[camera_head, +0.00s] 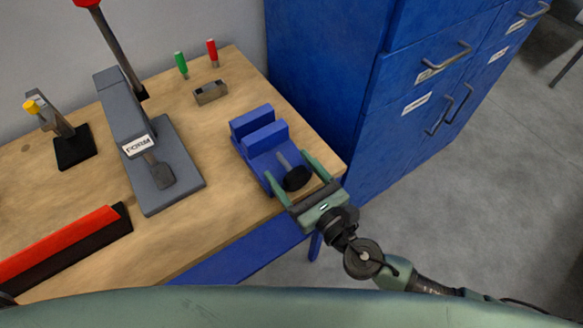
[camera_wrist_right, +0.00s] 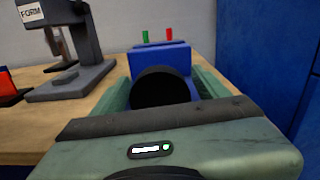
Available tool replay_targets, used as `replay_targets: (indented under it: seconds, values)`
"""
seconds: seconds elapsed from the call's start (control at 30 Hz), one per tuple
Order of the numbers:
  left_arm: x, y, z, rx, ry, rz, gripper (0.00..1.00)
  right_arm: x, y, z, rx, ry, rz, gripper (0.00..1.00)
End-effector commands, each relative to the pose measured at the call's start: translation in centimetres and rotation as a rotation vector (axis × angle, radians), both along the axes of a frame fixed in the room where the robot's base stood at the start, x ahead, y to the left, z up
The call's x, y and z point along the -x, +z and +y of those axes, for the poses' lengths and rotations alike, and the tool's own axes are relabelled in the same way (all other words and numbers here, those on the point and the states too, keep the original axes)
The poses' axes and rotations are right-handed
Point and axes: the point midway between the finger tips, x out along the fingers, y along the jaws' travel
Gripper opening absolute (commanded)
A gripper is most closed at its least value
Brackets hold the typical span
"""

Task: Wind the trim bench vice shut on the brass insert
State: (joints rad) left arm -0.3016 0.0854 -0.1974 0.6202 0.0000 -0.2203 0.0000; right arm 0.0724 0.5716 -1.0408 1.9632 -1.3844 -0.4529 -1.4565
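The blue bench vice (camera_head: 268,158) sits at the right front corner of the wooden bench. Its two jaws stand apart with a narrow gap, and a grey screw leads to a round black knob (camera_head: 296,179) at the front. I see no brass insert; the jaw gap is partly hidden. My right gripper (camera_head: 288,164) is open, with one green finger on each side of the knob and its palm just in front. In the right wrist view the knob (camera_wrist_right: 161,88) is centred between the fingers and hides much of the vice (camera_wrist_right: 160,57). My left gripper is not in view.
A grey press marked FORM (camera_head: 165,165) stands left of the vice. A red-and-black bar (camera_head: 65,245) lies front left. Blue cabinets (camera_head: 335,75) stand at the right.

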Motion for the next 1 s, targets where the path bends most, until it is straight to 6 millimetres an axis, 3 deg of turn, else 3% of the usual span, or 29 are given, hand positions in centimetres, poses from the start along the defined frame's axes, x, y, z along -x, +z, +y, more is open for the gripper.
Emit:
replay_targets:
  seconds: [0.03, 0.2, 0.33, 0.6, 0.9, 0.93, 1.0]
  values:
    - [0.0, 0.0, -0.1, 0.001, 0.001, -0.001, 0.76, 0.0, 0.0, 0.0, 0.000, 0.000, 0.000, 0.59]
    - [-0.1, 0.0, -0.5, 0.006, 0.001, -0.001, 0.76, 0.0, 0.0, 0.0, -0.001, 0.000, 0.001, 0.13]
    - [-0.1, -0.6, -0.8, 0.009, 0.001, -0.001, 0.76, 0.1, -0.3, 0.0, -0.050, -0.001, 0.037, 0.13]
    - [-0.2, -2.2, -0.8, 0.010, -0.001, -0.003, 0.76, 0.0, -0.2, 0.0, -0.383, -0.001, 0.277, 0.13]
    - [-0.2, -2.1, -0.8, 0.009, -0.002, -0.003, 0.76, 0.0, -0.1, 0.0, -0.404, 0.000, 0.295, 0.13]
    - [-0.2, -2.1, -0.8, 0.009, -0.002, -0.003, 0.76, 0.0, -0.1, 0.0, -0.404, 0.000, 0.295, 0.59]
    - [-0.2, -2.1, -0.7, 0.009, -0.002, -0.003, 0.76, 0.0, -0.1, 0.0, -0.403, 0.000, 0.294, 0.76]
